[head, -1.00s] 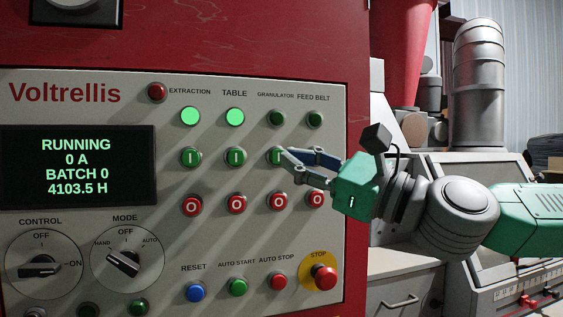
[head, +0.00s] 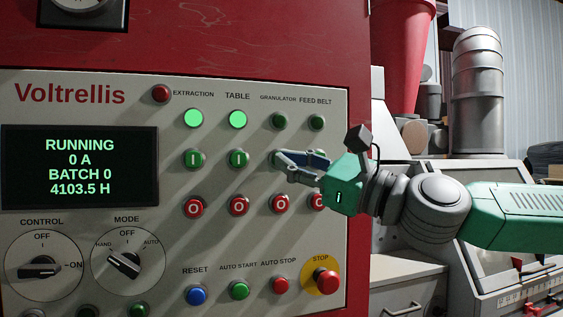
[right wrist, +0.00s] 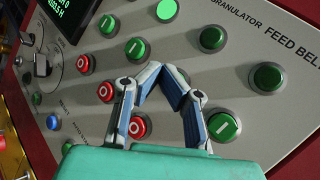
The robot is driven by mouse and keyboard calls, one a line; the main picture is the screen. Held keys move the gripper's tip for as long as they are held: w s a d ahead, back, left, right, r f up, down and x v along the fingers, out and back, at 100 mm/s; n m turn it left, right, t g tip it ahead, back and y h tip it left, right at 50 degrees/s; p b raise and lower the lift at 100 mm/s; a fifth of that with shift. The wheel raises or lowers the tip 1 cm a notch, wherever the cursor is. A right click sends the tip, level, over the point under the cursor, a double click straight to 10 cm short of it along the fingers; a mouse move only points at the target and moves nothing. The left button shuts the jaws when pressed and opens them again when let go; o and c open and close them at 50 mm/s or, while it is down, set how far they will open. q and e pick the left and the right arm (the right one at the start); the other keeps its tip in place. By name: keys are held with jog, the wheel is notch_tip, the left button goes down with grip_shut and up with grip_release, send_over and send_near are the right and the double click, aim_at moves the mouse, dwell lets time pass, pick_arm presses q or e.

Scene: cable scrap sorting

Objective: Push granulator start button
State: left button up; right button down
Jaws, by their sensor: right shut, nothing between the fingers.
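The granulator column on the control panel (head: 345,235) has a dark green lamp (head: 279,122) at the top and a red stop button (head: 280,204) below. The green start button between them is almost wholly covered by my right gripper (head: 278,158). That gripper is shut and empty, its fingertips at the button's face; I cannot tell whether they touch it. In the right wrist view the joined fingertips (right wrist: 158,68) hide the granulator start button, and the granulator lamp (right wrist: 212,38) is dark. My left gripper is not in view.
The extraction lamp (head: 194,118) and table lamp (head: 237,119) are lit; the feed belt lamp (head: 317,122) is dark. The display (head: 80,168) reads RUNNING, 0 A. The feed belt start button shows in the right wrist view (right wrist: 224,126). A red emergency stop (head: 326,281) protrudes lower right.

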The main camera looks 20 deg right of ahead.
jog(key=shift+d, duration=0.1)
dwell(0.5)
jog(key=shift+w, duration=0.15)
jog(key=shift+w+a+b, duration=0.2)
jog(key=shift+a+b, duration=0.05)
jog(key=shift+b, duration=0.05)
jog(key=shift+r, duration=0.1)
jog(key=shift+w+b, duration=0.3)
jog(key=shift+w, duration=0.2)
dwell(1.0)
jog(key=shift+s, duration=0.1)
dwell(0.7)
jog(key=shift+s+d, duration=0.15)
jog(key=shift+s, duration=0.65)
